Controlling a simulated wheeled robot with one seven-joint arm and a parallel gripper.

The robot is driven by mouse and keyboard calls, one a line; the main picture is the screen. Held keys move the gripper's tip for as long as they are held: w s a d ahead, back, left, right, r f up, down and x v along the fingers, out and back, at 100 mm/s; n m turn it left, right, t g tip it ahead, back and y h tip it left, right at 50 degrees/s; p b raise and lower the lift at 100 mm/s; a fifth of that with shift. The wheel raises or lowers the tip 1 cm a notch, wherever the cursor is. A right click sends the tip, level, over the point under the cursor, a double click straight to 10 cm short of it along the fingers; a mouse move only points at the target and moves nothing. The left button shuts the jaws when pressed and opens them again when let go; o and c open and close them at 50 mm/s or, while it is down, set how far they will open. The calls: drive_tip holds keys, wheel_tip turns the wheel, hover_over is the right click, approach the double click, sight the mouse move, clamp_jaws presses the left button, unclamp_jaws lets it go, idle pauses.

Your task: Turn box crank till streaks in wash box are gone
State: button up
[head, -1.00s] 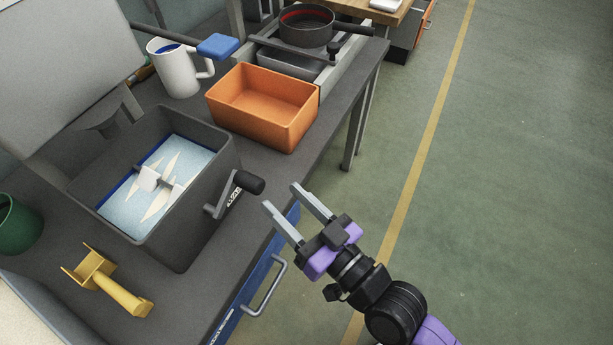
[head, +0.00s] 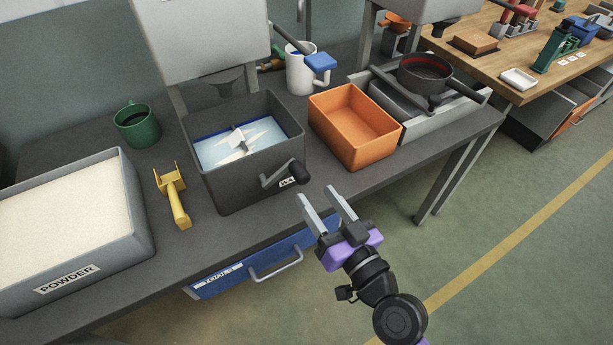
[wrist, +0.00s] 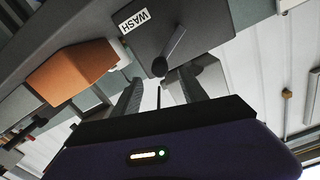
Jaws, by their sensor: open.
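The dark grey wash box (head: 245,184) stands on the workbench in the head view. It holds pale blue liquid (head: 212,152) with white streaks (head: 262,133) and a paddle (head: 240,139) in it. The box crank (head: 284,176) sticks out of its front wall, with a dark handle at the right end. In the wrist view the box front (wrist: 185,25) carries a WASH label, and the crank (wrist: 170,50) points toward my fingers. My gripper (head: 321,206) is open and empty, a little right of and in front of the crank handle, apart from it.
An orange bin (head: 353,156) stands just right of the box. A white mug (head: 301,80) is behind. A yellow scoop (head: 178,204), green mug (head: 137,129) and powder tub (head: 133,222) are at left. A blue drawer (head: 222,279) with a handle is below. Floor at right is clear.

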sight(305, 181)
drive_tip(key=p+x, duration=0.1)
drive_tip(key=x, duration=0.6)
drive_tip(key=shift+w+a+p, duration=0.15)
drive_tip(key=shift+w+p, duration=0.05)
drive_tip(key=shift+p, duration=0.15)
clamp_jaws()
idle(1.0)
